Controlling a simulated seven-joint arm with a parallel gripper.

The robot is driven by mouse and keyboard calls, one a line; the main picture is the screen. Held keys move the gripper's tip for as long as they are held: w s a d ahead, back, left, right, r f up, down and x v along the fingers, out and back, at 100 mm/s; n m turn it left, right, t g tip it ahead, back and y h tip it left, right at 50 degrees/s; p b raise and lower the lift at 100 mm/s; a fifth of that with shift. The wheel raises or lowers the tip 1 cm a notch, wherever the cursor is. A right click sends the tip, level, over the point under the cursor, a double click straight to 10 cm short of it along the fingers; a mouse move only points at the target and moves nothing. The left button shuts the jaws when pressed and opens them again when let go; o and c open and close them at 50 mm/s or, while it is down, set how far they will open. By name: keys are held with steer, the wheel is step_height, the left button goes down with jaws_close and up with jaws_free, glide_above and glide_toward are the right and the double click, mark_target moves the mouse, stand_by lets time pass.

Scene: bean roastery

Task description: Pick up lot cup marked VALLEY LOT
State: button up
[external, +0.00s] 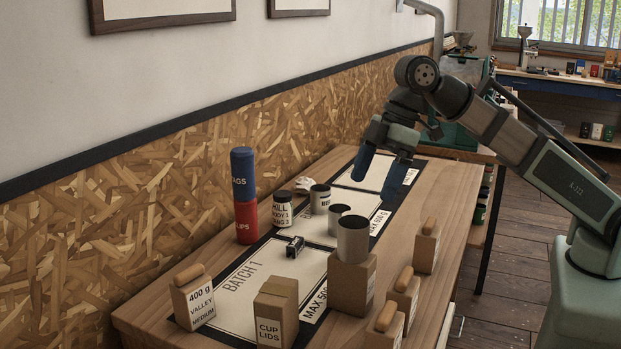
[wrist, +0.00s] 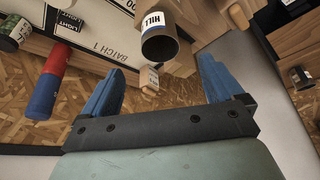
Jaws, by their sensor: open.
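Several grey metal cups show in the external view: one (external: 320,199) on the far part of the mats, one (external: 338,213) in the middle, and a taller one (external: 353,243) on a cardboard box. I cannot read VALLEY LOT on any of them.
A blue-over-red cylinder stack (external: 244,195) and a HILL jar (external: 283,209) stand near the wall. A VALLEY MEDIUM bag (external: 195,300), a CUP LIDS box (external: 276,311) and cork-topped blocks (external: 426,245) line the near edges.

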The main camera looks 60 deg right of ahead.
steer(key=m+g+h, duration=0.3)
steer(key=m+h, duration=0.1)
steer(key=m, duration=1)
glide_above(335, 211)
steer(key=s+a, duration=0.2)
step_height(335, 211, down, 10)
steer(key=f, duration=0.8)
steer(key=shift+w+a+f, duration=0.15)
steer(key=shift+a+f, duration=0.05)
steer(key=shift+f, duration=0.1)
steer(key=shift+d+f, duration=0.15)
steer(key=shift+f, duration=1.15)
steer(key=shift+d+f, duration=0.1)
steer(key=shift+f, duration=1.2)
steer(key=c, duration=1.2)
